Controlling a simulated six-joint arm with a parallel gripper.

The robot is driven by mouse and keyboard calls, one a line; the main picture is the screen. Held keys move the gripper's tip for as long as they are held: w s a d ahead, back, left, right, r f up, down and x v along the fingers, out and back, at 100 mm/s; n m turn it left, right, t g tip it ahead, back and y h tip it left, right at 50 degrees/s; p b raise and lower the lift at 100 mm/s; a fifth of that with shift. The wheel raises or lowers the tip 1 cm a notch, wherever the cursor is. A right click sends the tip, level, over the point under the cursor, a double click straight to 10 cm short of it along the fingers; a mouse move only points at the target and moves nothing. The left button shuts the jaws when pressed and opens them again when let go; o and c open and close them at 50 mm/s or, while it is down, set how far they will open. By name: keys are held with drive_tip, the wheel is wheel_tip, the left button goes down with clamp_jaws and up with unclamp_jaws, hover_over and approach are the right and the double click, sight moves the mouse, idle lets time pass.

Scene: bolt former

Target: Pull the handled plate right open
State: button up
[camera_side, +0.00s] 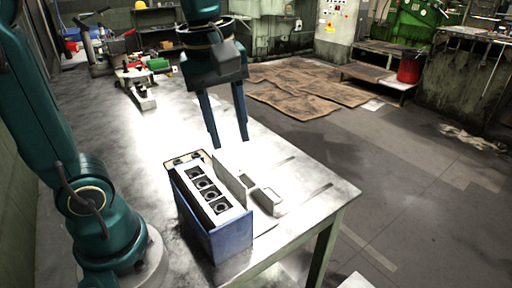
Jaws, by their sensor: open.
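The blue bolt former (222,238) stands near the front of the table. Its top is pale and carries a row of several dark square openings. A thin upright grey plate (229,181) stands along its right side. A light handle-shaped piece (268,199) sits just right of that plate; it appears to be the handle, but how it joins the plate is hard to tell. My gripper (231,144) points down with its two long fingers apart and nothing between them. It appears above and behind the plate and handle, apart from them.
The metal table (165,135) has clear room behind and right of the machine. Its right edge drops to the floor. A clamp-like tool (140,92) and other tools lie toward the back left. Cardboard (305,95) and a red bucket (409,68) are beyond the table.

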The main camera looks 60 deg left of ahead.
sight(251, 178)
drive_tip(key=shift+w+a+f+n+g, duration=0.25)
drive_tip(key=shift+w+f+n+g, duration=0.55)
drive_tip(key=shift+f, duration=1)
drive_tip(key=shift+w+a+f+n+g, duration=0.25)
drive_tip(key=shift+w+f+n+g, duration=0.3)
drive_tip(key=shift+w+f, duration=0.9)
drive_tip(key=shift+w+a+f+n+g, duration=0.25)
drive_tip(key=shift+w+f+n+g, duration=0.4)
drive_tip(key=shift+f, duration=1.55)
drive_tip(key=shift+s, duration=0.15)
clamp_jaws()
drive_tip(key=shift+r, duration=0.1)
